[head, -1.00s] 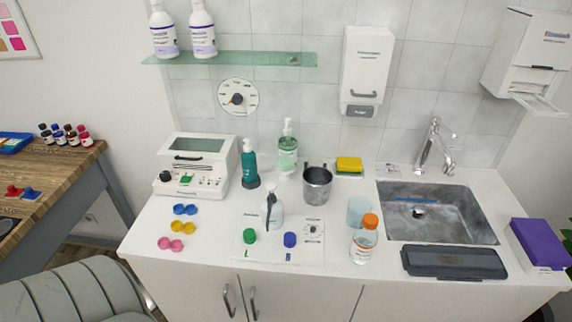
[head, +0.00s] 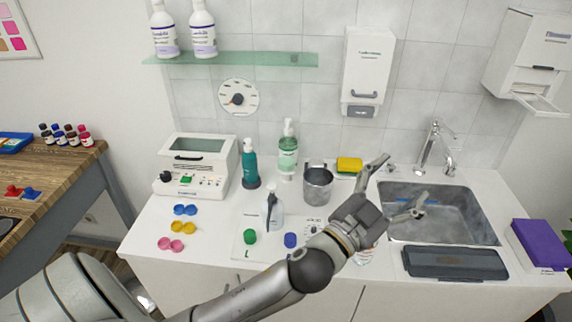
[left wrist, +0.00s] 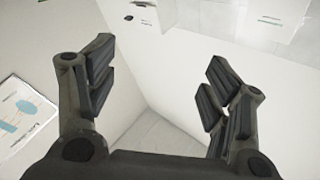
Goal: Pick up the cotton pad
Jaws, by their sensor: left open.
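I cannot make out a cotton pad in either view. My left gripper (head: 405,185) is open and empty in the head view, above the counter between the steel cup and the sink. Its spread fingers also show in the left wrist view (left wrist: 160,58), with nothing between them but pale surfaces behind. My left arm and gripper hide the part of the counter where a pale blue round container stood. The clear bottle (head: 365,257) beside it shows only a small lower part. My right gripper is not in view.
A steel cup (head: 317,186) and a yellow sponge (head: 349,164) stand behind the gripper. The sink (head: 450,222) lies to the right, with a dark grey case (head: 455,262) in front. A pump bottle (head: 272,212) and coloured lens cases (head: 183,227) are to the left.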

